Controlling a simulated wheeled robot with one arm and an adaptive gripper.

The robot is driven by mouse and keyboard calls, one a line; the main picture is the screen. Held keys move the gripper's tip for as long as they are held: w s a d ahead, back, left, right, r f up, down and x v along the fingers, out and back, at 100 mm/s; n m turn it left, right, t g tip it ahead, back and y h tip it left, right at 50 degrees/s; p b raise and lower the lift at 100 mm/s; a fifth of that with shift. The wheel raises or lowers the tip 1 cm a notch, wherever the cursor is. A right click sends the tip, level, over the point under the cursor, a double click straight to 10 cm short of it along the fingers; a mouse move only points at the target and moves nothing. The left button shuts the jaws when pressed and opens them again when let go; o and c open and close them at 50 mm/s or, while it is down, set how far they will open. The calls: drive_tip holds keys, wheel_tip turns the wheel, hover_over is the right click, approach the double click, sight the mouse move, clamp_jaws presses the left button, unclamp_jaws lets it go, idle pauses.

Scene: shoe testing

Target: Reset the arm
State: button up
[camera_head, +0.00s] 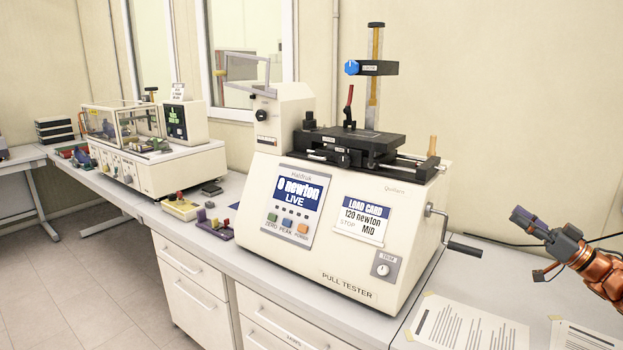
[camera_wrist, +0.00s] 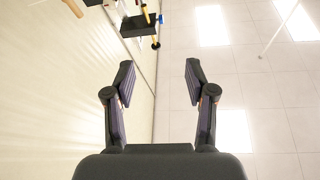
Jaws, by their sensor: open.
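My gripper (camera_head: 532,222) is at the right of the head view, at the end of my copper-coloured arm. It is raised above the right part of the bench, to the right of the pull tester (camera_head: 330,275) and apart from it. In the wrist view my gripper (camera_wrist: 158,85) shows two dark fingers spread apart with nothing between them. The pull tester's display reads 0 newton, LIVE. Its load card (camera_head: 361,221) reads 120 newton, MID.
A crank handle (camera_head: 464,247) juts from the tester's right side towards my gripper. Printed sheets (camera_head: 468,328) lie on the bench at the lower right. A second machine (camera_head: 160,170) with a clear cover stands at the left. The wall is behind the bench.

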drive_tip(key=w+d+r+m+t+h, duration=0.1)
drive_tip(key=w+r+m+t+h, duration=0.2)
drive_tip(key=w+h, duration=0.4)
drive_tip(key=w+d+r+m+h, duration=0.1)
drive_tip(key=w+r+m+h, duration=0.3)
drive_tip(key=h, duration=0.4)
drive_tip(key=s+a+f+m+g+h, duration=0.2)
drive_tip(key=s+a+f+g, duration=0.6)
drive_tip(key=s+a, duration=0.4)
drive_tip(key=s+a+f+m+g+h, duration=0.2)
drive_tip(key=s+a+f+g, duration=0.5)
drive_tip(key=s+a+f, duration=0.5)
drive_tip(key=s+a+f+n+g+y, duration=0.1)
drive_tip(key=s+a+g, duration=0.1)
drive_tip(key=s+a, duration=0.3)
drive_tip(key=s+a+f+n+g+y, duration=0.1)
drive_tip(key=s+a, duration=0.3)
drive_tip(key=s, duration=0.8)
drive_tip(key=s+a+f+n+g+y, duration=0.2)
drive_tip(key=s+a, duration=0.3)
drive_tip(key=s, duration=0.4)
drive_tip(key=shift+s+a+f+g, duration=0.2)
drive_tip(key=shift+a+f+g, duration=0.1)
drive_tip(key=shift+f+g, duration=0.3)
